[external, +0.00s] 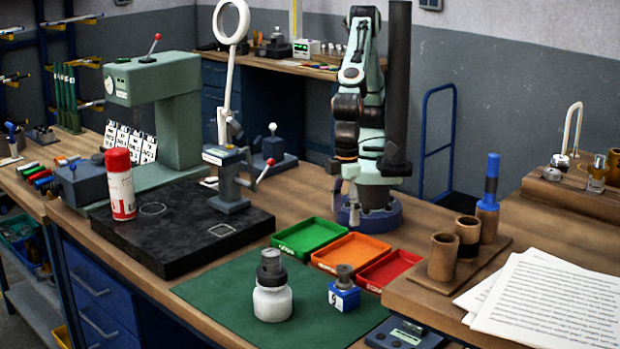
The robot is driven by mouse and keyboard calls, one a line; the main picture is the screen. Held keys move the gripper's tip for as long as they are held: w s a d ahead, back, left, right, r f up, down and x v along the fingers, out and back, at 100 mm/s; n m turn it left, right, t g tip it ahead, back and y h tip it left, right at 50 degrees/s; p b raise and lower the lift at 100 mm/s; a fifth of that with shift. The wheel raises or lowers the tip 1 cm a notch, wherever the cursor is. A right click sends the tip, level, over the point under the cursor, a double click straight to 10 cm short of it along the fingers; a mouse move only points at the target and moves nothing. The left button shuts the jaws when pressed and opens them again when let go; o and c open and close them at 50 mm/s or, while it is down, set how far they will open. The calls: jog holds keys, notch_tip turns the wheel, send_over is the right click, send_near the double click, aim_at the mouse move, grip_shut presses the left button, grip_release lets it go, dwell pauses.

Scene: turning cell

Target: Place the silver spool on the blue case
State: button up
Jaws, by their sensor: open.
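A small silver-grey spool (344,273) stands upright on top of the blue case (343,297), a small box with a white label on its front. The case sits on the green mat (215,290), near its right side. My gripper (346,198) is open and empty. It hangs beyond the coloured trays, behind and above the case, well apart from the spool. The contact between spool and case is small in this view, but no gap shows.
A white bottle (272,302) with a dark cap stands left of the case. Green (283,247), orange (328,262) and red (362,283) trays lie behind it. A wooden block with brown cups (443,257) is at right. A dark slab (165,255) carries a red-and-white can (120,185).

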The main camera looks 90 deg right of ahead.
jog(key=w+d+r+m, duration=0.1)
jog(key=w+d+r, duration=0.1)
jog(key=w+d, duration=0.35)
jog(key=w+d+r, duration=0.2)
jog(key=d+r, duration=0.1)
jog(key=d, duration=0.6)
jog(key=w+d+r+m, duration=0.1)
jog(key=w+d+r, duration=0.15)
jog(key=d, duration=0.55)
jog(key=s+d+f, duration=0.1)
jog(key=s+d, duration=0.3)
jog(key=d, duration=0.3)
jog(key=s+d+m, duration=0.1)
jog(key=s+d, duration=0.3)
jog(key=d, duration=0.4)
jog(key=shift+f+y, duration=0.4)
jog(key=shift+w, duration=0.1)
